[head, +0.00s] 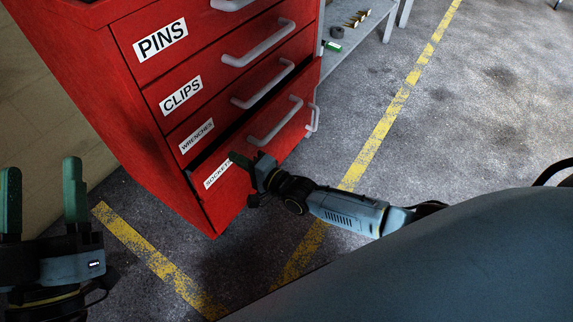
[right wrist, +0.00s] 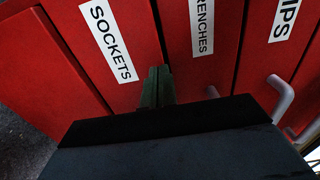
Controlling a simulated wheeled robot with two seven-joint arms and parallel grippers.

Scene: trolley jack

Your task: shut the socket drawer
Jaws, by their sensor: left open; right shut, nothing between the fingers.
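My left gripper (head: 42,178) is open and empty at the lower left, away from the cabinet.
The WRENCHES drawer (head: 222,122), CLIPS drawer (head: 208,79) and PINS drawer (head: 195,40) are above, with grey bar handles. A grey shelf (head: 366,36) with small items stands behind the cabinet. The floor to the right, with yellow lines (head: 398,98), is clear.

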